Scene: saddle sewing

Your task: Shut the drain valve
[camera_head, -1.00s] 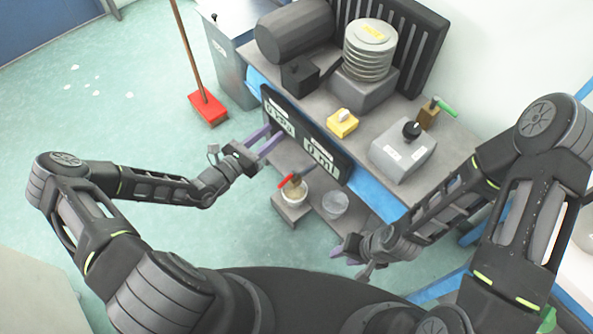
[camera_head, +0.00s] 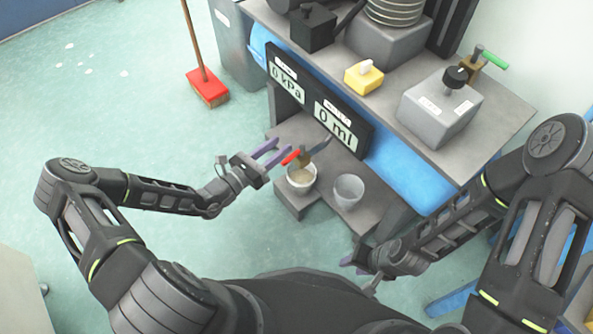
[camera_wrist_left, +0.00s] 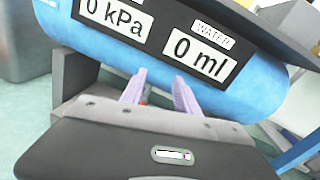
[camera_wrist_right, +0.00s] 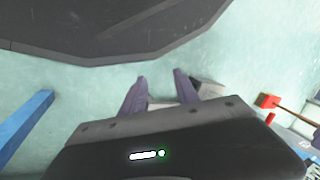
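The lever points left, toward my left gripper. My left gripper (camera_head: 283,148) is open, its purple fingers just left of the lever. I cannot tell whether they touch it. In the left wrist view the gripper (camera_wrist_left: 158,80) has its fingers apart, with a speck of red low between them. My right gripper (camera_head: 349,264) is low at the front; in the right wrist view its fingers (camera_wrist_right: 160,77) are apart and empty.
A clear cup (camera_head: 348,191) stands right of the white one. A green-handled valve (camera_head: 493,60) is on the bench top.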

